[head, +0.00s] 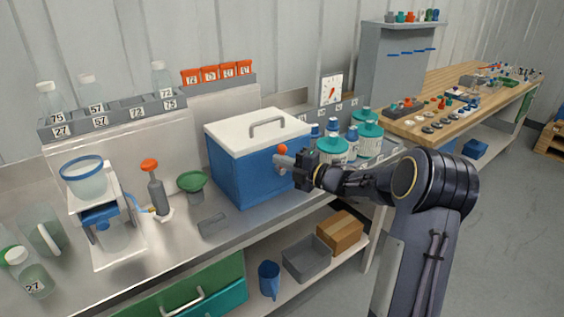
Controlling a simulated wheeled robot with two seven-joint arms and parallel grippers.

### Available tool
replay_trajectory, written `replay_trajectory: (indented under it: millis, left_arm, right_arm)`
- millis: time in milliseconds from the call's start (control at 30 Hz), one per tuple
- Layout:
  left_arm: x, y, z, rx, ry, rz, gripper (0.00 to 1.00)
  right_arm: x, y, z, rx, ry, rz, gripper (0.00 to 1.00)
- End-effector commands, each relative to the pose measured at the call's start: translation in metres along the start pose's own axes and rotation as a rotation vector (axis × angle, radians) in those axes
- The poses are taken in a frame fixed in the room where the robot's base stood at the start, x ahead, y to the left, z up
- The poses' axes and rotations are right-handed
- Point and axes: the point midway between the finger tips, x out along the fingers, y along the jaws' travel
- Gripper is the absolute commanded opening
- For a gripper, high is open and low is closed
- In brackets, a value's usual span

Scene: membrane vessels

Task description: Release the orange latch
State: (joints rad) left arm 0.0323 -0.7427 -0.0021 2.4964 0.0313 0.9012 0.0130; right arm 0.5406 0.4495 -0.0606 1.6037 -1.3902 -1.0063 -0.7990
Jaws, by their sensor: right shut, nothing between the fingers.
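A blue box (240,172) with a white lid (240,133) and a grey lid handle stands on the steel bench. The lid lies closed on top. A small orange piece (282,150) shows on the right part of the box's front, just under the lid edge; it looks like the latch. My right gripper (280,161) is shut and empty, with its fingertips at the box front just below the orange piece. I cannot tell whether they touch it. My left gripper is not in view.
Teal-lidded jars (333,148) stand close behind my right gripper. Left of the box are a green funnel (193,182), an orange-topped tool (158,190) and a stand with a clear vessel (85,184). A grey bin (306,260) and cardboard box (340,232) sit on the shelf below.

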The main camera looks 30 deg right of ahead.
Motion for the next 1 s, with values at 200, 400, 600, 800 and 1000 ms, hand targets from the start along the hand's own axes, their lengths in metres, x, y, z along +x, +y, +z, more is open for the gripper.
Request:
replay_trajectory:
  millis: [200,400,600,800,1000]
  left_arm:
    - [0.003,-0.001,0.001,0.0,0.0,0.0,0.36]
    - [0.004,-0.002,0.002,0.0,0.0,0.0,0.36]
    - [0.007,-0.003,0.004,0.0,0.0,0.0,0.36]
    - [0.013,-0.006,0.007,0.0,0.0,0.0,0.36]
    - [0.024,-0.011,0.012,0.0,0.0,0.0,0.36]
  right_arm:
    - [-0.001,0.0,0.002,0.042,0.0,0.015,0.0]
    - [-0.001,0.0,0.004,0.069,-0.001,0.024,0.0]
    - [-0.002,0.0,0.006,0.11,-0.002,0.039,0.0]
    - [-0.004,-0.001,0.012,0.201,-0.002,0.071,0.0]
    - [-0.007,-0.003,0.021,0.366,-0.003,0.128,0.0]
